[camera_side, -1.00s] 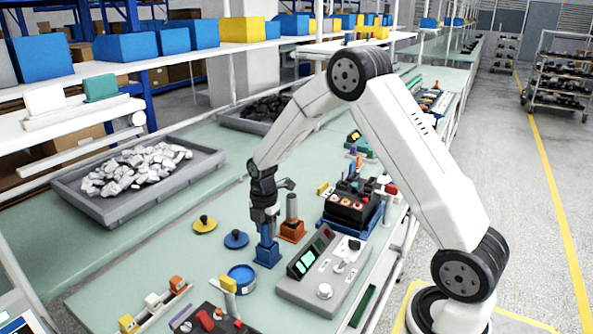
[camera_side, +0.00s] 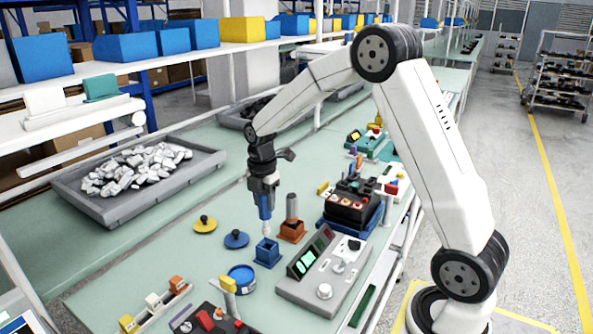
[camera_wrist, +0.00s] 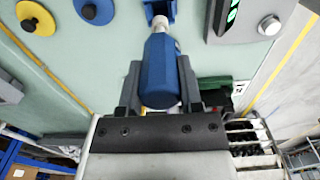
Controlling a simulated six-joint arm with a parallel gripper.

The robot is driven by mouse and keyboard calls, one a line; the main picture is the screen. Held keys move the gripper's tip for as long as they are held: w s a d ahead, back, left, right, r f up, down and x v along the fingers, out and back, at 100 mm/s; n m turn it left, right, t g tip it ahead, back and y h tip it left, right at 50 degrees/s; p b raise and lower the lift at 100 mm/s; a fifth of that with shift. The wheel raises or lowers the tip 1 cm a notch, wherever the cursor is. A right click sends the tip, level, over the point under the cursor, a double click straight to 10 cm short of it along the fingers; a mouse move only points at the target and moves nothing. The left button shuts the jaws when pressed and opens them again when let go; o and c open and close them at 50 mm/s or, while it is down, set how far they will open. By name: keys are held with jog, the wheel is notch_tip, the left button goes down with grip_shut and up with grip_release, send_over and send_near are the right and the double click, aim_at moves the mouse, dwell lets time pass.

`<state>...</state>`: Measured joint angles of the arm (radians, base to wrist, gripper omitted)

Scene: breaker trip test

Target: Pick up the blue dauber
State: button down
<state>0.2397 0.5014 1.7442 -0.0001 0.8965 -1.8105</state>
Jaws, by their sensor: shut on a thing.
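The blue dauber (camera_side: 265,208) has a blue handle and a pale tip that points down. My gripper (camera_side: 263,190) is shut on its upper part and holds it upright. The dauber's tip is just above the square blue holder (camera_side: 267,253) on the bench. In the wrist view the dauber (camera_wrist: 160,75) sits between the two dark fingers of my gripper (camera_wrist: 160,90), with its pale tip away from the palm.
An orange holder (camera_side: 292,232) with a grey-topped dauber stands just right. A grey console (camera_side: 322,275) is in front on the right. A round blue pot (camera_side: 242,279), a blue disc (camera_side: 236,239) and a yellow disc (camera_side: 204,225) lie to the left.

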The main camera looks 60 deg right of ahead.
jog(key=shift+r, duration=0.8)
dwell(0.9)
jog(key=a, duration=1.1)
jog(key=shift+f, duration=0.3)
jog(key=shift+f, duration=0.25)
jog(key=shift+f, duration=2.8)
jog(key=shift+f, duration=0.65)
jog(key=shift+r, duration=0.15)
